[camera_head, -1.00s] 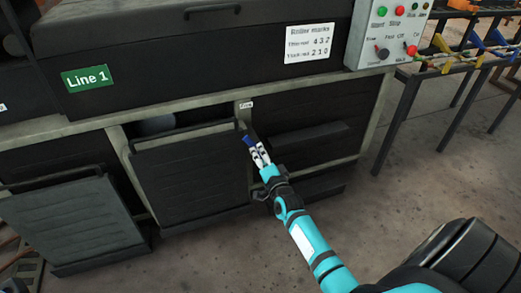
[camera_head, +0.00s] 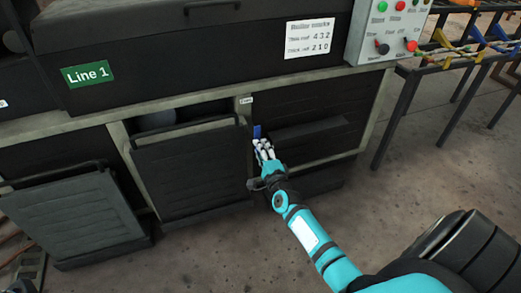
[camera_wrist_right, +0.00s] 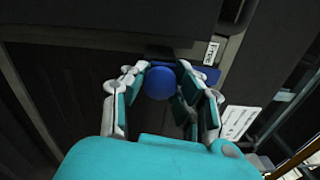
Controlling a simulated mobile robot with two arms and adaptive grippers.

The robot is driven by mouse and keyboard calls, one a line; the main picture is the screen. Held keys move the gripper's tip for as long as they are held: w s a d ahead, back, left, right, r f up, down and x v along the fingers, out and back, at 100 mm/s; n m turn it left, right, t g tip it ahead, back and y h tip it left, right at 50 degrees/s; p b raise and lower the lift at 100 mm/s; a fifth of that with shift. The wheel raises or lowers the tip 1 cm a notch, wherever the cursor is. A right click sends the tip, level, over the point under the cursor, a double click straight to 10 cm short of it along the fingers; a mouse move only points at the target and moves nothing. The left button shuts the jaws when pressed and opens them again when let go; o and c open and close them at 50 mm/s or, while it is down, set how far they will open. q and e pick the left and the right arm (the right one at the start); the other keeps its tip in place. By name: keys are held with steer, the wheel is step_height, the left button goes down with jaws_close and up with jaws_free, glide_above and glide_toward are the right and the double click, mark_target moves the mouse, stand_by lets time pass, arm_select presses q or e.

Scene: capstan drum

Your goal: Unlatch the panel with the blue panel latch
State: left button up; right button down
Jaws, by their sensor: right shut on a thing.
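The blue panel latch (camera_head: 257,131) is on the machine front, on the post just left of the right dark panel (camera_head: 305,105). In the right wrist view its round blue knob (camera_wrist_right: 159,83) sits between my fingers, with a blue bar behind it. My right gripper (camera_head: 263,147) is shut on the latch, and it shows in the right wrist view (camera_wrist_right: 160,85) with a finger on each side of the knob. The fingers partly hide the latch in the head view. My left gripper is not in view.
The middle panel (camera_head: 190,170) leans outward with a gap above it. Another panel (camera_head: 75,220) leans out at the lower left. A small white label (camera_head: 246,100) is above the latch. A control box (camera_head: 390,30) and a rack (camera_head: 440,70) stand right. The floor in front is clear.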

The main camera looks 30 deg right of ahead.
steer(key=shift+f, duration=0.1)
stand_by(0.3)
steer(key=c, duration=0.9)
jaws_free()
steer(key=shift+c, duration=0.2)
steer(key=v, duration=1.2)
